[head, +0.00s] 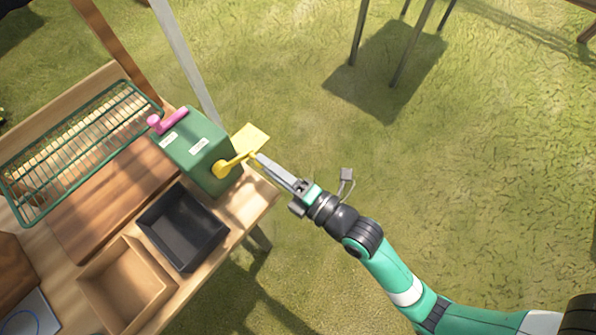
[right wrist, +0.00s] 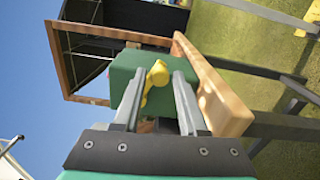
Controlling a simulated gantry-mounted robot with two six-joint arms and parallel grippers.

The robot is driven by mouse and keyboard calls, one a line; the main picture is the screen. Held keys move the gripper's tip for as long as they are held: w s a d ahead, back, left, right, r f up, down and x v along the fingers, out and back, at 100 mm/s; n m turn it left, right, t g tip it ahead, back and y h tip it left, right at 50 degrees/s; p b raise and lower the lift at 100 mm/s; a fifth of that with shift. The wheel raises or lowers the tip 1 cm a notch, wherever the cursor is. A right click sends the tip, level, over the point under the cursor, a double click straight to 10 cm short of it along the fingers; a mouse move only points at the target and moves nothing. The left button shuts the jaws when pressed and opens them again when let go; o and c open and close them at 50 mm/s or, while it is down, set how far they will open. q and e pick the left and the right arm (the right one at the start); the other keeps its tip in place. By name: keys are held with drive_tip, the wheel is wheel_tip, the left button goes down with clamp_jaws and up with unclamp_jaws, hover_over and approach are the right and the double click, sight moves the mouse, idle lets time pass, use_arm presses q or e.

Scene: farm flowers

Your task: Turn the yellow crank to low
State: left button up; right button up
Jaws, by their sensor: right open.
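A green box (head: 200,150) stands at the right edge of the wooden table, with a yellow crank (head: 224,166) on its right side and a pink crank (head: 166,121) on its top left. The yellow crank's arm points up and to the right in the head view. My right gripper (head: 257,160) reaches in from the right, its tips at the crank's outer end. In the right wrist view the open fingers (right wrist: 157,95) have the yellow crank (right wrist: 156,80) between them, in front of the green box (right wrist: 135,66). I cannot tell whether they touch it. My left gripper is not in view.
A black tray (head: 216,237) and a wooden tray (head: 160,283) stand in front of the green box. A green wire rack (head: 28,222) lies at the left. A post (head: 185,58) rises behind the box. Open grass lies to the right.

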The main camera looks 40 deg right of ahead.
drive_tip(key=s+d, duration=0.1)
drive_tip(key=s, duration=0.8)
drive_tip(key=shift+d+p, duration=0.3)
